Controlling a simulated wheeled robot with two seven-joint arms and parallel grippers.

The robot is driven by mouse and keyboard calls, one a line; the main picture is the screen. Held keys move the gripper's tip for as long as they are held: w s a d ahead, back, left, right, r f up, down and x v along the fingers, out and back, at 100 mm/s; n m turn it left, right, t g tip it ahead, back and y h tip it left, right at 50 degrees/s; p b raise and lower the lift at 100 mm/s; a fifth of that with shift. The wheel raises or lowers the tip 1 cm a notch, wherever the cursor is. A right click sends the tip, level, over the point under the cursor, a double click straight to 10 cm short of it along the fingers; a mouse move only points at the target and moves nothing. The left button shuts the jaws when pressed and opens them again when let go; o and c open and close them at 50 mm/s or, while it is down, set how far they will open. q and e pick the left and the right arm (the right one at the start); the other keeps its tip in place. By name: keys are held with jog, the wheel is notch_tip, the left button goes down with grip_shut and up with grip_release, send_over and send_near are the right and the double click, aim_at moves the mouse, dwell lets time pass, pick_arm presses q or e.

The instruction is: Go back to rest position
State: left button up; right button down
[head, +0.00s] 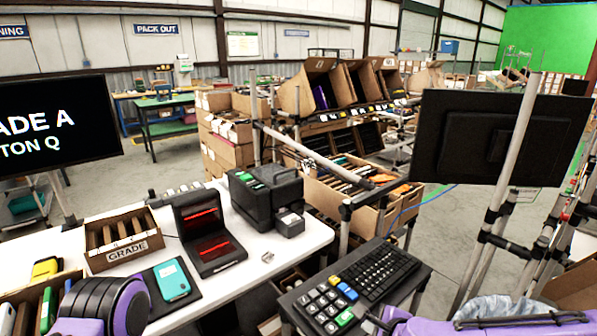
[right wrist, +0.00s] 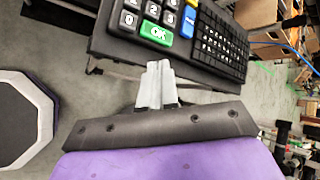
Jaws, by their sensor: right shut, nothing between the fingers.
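My right gripper (right wrist: 157,72) shows in the right wrist view with its pale fingers together and nothing between them. It is just in front of the edge of the black keypad and keyboard (right wrist: 180,32), near the green OK key. In the head view the keypad and keyboard (head: 345,285) sit on a small stand at the bottom centre, and my purple right arm comes in at the bottom right. My purple left arm is at the bottom left. The left gripper cannot be made out.
A white table (head: 305,238) holds a GRADE box (head: 124,240), a scanner with red lights (head: 208,232), a black printer (head: 263,195) and a phone on a dark pad (head: 171,280). A monitor (head: 503,138) on poles stands right. Tilted cartons (head: 308,87) stand behind. Open floor lies between.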

jog(key=s+d+f+n+g+h, duration=0.3)
jog(key=s+f+n, duration=0.5)
jog(key=s+f, duration=0.7)
jog(key=s+d+f+n+g+h, duration=0.2)
jog(key=s+d+f+n, duration=0.5)
jog(key=s+d, duration=0.4)
jog(key=shift+s+f+g+h, duration=0.3)
jog(key=shift+s+f+h, duration=0.15)
jog(key=shift+f, duration=0.3)
